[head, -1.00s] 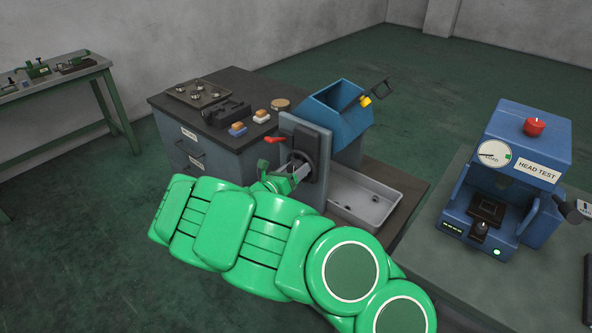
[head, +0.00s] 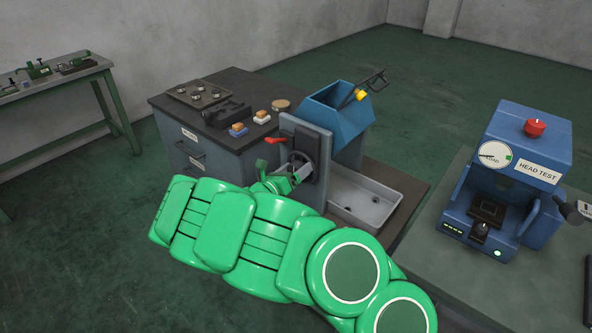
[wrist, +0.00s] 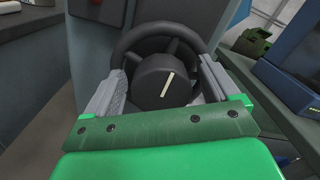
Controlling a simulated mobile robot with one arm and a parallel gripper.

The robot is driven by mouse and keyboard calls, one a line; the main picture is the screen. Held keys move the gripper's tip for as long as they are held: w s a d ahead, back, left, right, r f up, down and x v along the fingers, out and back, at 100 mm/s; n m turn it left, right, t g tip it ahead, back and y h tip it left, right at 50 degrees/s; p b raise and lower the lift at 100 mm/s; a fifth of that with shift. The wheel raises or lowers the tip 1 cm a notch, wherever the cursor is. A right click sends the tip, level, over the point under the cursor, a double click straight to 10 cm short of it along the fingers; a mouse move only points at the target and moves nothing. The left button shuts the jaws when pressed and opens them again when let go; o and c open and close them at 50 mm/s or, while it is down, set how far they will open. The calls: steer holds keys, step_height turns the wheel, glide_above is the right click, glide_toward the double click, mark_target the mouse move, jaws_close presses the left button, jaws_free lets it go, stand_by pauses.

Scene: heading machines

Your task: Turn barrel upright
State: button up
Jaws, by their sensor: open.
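The barrel (head: 338,115) is a blue open-topped hexagonal tub on the grey machine's far side, its mouth tipped up toward the left. A dark lid or frame with a yellow knob (head: 360,95) stands raised at its right edge. A black handwheel (head: 301,162) sits on the grey upright plate. In the wrist view the handwheel (wrist: 130,42) has a round hub with a pale line, tilted a little right of vertical. My gripper (wrist: 165,85) is open, its grey fingers on either side of the hub. Contact with the hub cannot be told.
A red lever (head: 276,140) sticks out left of the plate. A grey tray (head: 363,199) lies below the barrel. A dark-topped cabinet (head: 190,135) stands left. The blue head-test machine (head: 520,165) stands on the right bench.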

steer(key=v, duration=0.7)
steer(key=shift+s+a, duration=0.25)
steer(key=shift+s, duration=0.05)
stand_by(0.6)
steer(key=s+d+r+m+g+y, duration=0.1)
steer(key=s+d+r+m+g, duration=0.3)
steer(key=s+d+m+g, duration=0.3)
steer(key=s+d+r+m+g+y, duration=0.1)
steer(key=s+d+r+m+g, duration=0.3)
steer(key=s+d+m, duration=0.4)
steer(key=s+a+r+m+g+y, duration=0.1)
steer(key=s+a+r+m+y, duration=0.3)
steer(key=s+a+m+y, duration=0.25)
steer(key=s+a+r+m+y, duration=0.4)
steer(key=s+a+m+y, duration=0.15)
steer(key=s, duration=0.25)
steer(key=s+d+m+g, duration=0.1)
steer(key=s+d+m, duration=0.1)
steer(key=s+d, duration=0.3)
steer(key=s+d+m+g+h, duration=0.1)
steer(key=s+d+m, duration=0.2)
steer(key=s, duration=0.8)
steer(key=shift+d+f+m+g, duration=0.3)
steer(key=shift+d+f+g, duration=0.1)
steer(key=shift+d, duration=0.75)
